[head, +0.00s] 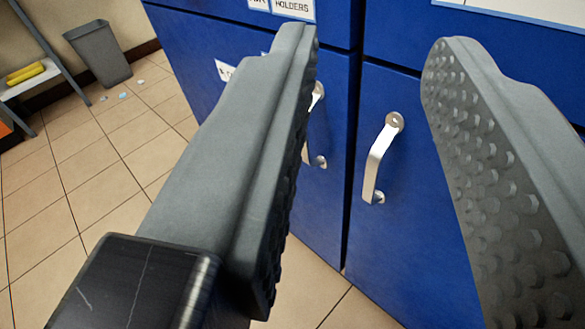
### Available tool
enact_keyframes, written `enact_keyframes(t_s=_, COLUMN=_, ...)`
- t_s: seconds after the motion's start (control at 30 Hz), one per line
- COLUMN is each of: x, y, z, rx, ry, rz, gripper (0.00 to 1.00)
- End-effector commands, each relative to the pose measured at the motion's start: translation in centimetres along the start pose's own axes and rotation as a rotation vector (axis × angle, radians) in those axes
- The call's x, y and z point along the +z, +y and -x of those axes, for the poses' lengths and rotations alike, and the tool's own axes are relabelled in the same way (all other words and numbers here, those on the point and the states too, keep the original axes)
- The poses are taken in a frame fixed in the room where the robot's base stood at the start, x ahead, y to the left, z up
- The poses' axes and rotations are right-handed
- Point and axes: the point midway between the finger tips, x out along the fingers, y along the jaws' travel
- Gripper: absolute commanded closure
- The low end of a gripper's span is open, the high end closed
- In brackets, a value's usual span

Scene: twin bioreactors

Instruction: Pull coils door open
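A blue cabinet has two doors side by side, a left door (200,48) and a right door (400,215), with a dark gap between them. The right door has a silver bar handle (378,160). The left door has a similar silver handle (318,135), partly hidden behind my gripper's left finger. No label reading "coils" is visible; a white label on the left door (224,70) is mostly covered. My gripper (370,50) is open and empty. Its fingers are wide apart, and the right door's handle shows between them, beyond the fingertips. Both doors look shut.
Drawers with white labels, one reading "HOLDERS" (294,8), are above the doors. A grey bin (98,52) stands by the wall at the far left, beside a shelf (30,80) with a yellow item. The tiled floor at left is mostly clear, with small scraps near the bin.

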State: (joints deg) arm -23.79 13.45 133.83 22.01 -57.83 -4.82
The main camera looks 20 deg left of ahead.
Motion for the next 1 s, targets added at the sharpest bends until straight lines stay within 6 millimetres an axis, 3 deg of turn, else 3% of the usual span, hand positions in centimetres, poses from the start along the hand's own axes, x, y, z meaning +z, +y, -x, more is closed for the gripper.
enact_keyframes(t_s=0.03, x=2.0, y=-0.6, z=-0.3, rx=0.002, ry=-0.006, rz=0.008, gripper=0.70)
enact_keyframes(t_s=0.3, x=10.3, y=-2.6, z=-0.8, rx=0.020, ry=0.003, rz=0.054, gripper=0.70)
enact_keyframes(t_s=0.53, x=16.4, y=-3.8, z=-0.3, rx=0.034, ry=0.015, rz=0.098, gripper=0.70)
enact_keyframes(t_s=0.73, x=18.7, y=-4.3, z=0.0, rx=0.037, ry=0.025, rz=0.118, gripper=0.70)
enact_keyframes(t_s=1.0, x=18.9, y=-4.2, z=-1.9, rx=0.041, ry=0.028, rz=0.118, gripper=0.70)
